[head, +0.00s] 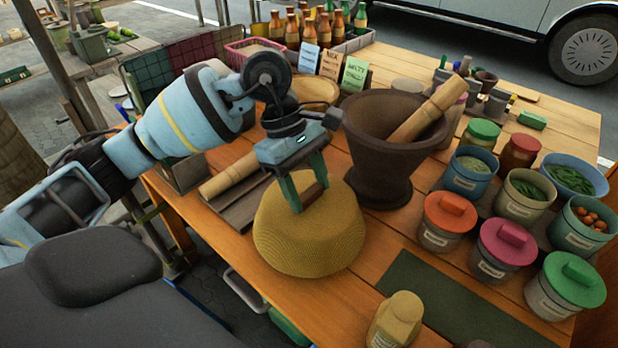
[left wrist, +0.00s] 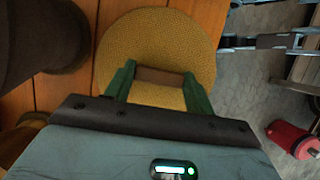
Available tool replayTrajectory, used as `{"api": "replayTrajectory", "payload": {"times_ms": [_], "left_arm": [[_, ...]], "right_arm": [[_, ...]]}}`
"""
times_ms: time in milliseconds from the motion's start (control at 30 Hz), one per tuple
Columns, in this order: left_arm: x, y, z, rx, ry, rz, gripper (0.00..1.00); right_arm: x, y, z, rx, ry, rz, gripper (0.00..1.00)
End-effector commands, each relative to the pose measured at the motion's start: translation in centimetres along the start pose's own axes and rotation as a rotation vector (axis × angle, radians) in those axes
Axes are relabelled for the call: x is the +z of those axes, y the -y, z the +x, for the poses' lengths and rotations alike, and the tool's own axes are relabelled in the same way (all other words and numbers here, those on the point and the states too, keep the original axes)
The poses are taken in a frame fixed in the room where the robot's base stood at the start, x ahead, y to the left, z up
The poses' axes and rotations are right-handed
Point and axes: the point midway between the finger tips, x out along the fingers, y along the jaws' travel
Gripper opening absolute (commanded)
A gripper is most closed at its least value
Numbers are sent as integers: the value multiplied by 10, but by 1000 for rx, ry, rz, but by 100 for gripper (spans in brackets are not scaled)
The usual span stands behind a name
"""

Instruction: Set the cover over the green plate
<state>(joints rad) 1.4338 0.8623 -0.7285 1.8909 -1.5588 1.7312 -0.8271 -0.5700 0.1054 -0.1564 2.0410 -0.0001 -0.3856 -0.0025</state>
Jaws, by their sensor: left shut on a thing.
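The cover is a yellow-brown woven dome (head: 308,240) with a brown bar handle on top. It stands near the table's front edge in the head view and also shows in the left wrist view (left wrist: 160,45). My left gripper (head: 308,203) is shut on the cover's handle, its green fingers at both ends of the bar; it also shows in the left wrist view (left wrist: 158,85). The green plate is not visible; I cannot tell whether it is under the cover. I cannot tell whether the cover's rim touches the table. My right gripper is not in view.
A dark clay mortar (head: 383,170) with a wooden pestle (head: 430,108) stands right behind the cover. Several lidded jars, one with an orange lid (head: 450,210), fill the right side.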

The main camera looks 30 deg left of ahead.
Motion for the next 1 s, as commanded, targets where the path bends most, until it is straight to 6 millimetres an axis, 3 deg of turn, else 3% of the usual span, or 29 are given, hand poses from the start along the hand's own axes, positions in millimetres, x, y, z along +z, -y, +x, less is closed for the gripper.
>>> {"api": "replayTrajectory", "payload": {"times_ms": [433,1000], "left_arm": [[-15,0,36,-2,0,0,14],[-16,0,39,1,0,0,14]], "right_arm": [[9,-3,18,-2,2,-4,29],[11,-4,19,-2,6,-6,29]]}}
